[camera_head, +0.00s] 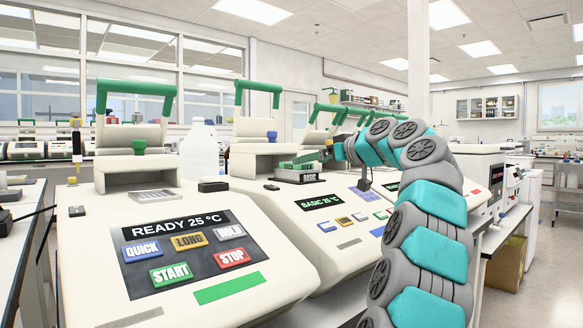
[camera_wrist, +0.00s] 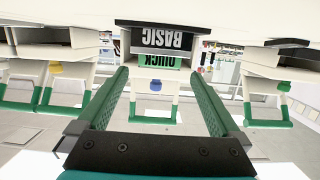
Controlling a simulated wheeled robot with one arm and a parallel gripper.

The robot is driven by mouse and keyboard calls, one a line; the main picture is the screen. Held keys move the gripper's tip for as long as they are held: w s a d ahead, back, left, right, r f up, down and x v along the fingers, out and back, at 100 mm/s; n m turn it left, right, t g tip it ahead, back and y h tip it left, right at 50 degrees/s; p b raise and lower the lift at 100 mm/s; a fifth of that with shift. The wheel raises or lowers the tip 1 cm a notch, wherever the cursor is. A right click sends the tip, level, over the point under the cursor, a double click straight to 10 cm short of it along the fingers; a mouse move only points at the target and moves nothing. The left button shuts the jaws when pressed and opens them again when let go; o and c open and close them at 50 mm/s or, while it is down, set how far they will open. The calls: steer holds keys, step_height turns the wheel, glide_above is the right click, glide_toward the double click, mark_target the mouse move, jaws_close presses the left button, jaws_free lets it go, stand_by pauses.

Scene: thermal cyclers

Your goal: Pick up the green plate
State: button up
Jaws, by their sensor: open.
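The green plate (camera_wrist: 157,61), marked QUICK, shows upside down in the wrist view against a black block (camera_wrist: 153,40) marked BASIC. In the head view the black BASIC block (camera_head: 300,177) sits on top of the second thermal cycler, with green just above it; I cannot cleanly tell the plate from my green fingers there. My gripper (camera_wrist: 158,72) is open, with one green finger on each side of the plate in the wrist view. The plate lies between and just beyond the fingertips. I cannot tell whether either finger touches it.
A white thermal cycler (camera_head: 180,240) reading READY 25 °C stands at the front left. The second cycler (camera_head: 345,212) reads BASIC 25 °C. Both have raised lids with green handles, like the handle (camera_head: 258,87) behind the block. A translucent bottle (camera_head: 199,150) stands between them.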

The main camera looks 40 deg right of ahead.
steer(key=p+x, duration=0.1)
steer(key=x, duration=0.4)
steer(key=shift+w+d+f, duration=0.1)
steer(key=shift+w, duration=0.3)
steer(key=c, duration=1.4)
